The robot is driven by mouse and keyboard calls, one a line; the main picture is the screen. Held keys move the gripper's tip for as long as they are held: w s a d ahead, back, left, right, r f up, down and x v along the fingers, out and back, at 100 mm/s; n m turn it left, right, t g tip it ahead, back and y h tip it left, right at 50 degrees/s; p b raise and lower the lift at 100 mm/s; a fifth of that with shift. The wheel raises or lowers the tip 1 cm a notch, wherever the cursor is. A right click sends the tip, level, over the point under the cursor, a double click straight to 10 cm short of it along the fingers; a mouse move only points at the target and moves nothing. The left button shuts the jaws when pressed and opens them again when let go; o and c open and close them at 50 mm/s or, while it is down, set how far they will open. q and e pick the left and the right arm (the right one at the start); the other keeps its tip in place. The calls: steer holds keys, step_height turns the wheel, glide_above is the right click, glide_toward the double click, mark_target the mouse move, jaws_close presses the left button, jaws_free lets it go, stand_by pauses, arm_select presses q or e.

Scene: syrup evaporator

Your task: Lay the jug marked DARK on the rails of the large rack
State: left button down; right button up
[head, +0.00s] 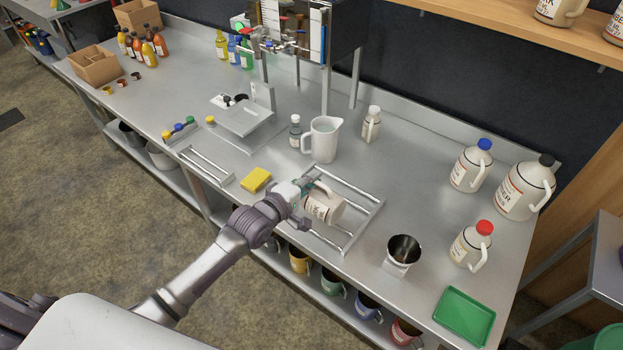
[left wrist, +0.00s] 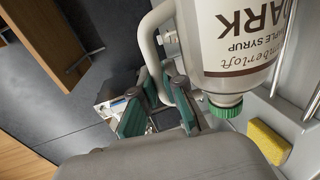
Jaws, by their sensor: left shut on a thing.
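The cream jug marked DARK (head: 324,207) lies on its side at the large rack (head: 364,227) on the counter. In the left wrist view the jug (left wrist: 238,40) shows its DARK maple syrup label and a green cap (left wrist: 225,107). My left gripper (head: 305,203) is shut on the jug's handle; in the left wrist view the gripper (left wrist: 164,86) has its green-padded fingers around the handle. The jug is over the rack's rails. I cannot tell whether it touches them. My right gripper is not in view.
A white pitcher (head: 324,140) stands just behind the rack and a yellow sponge (head: 256,180) lies to its left. A smaller rack (head: 205,166) lies farther left. Several capped jugs and a green tray (head: 464,317) are at the right.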

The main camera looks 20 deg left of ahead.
mark_target(308, 192)
arm_select(q)
step_height(308, 192, down, 3)
steer(key=b, duration=0.3)
steer(key=shift+f, duration=0.2)
steer(key=shift+w+f+b, duration=0.1)
steer(key=shift+f+b, duration=0.7)
steer(key=shift+f, duration=0.7)
steer(key=c, duration=1.2)
jaws_free()
steer(key=shift+f, duration=0.2)
steer(key=shift+c, duration=1)
steer(key=shift+r, duration=0.1)
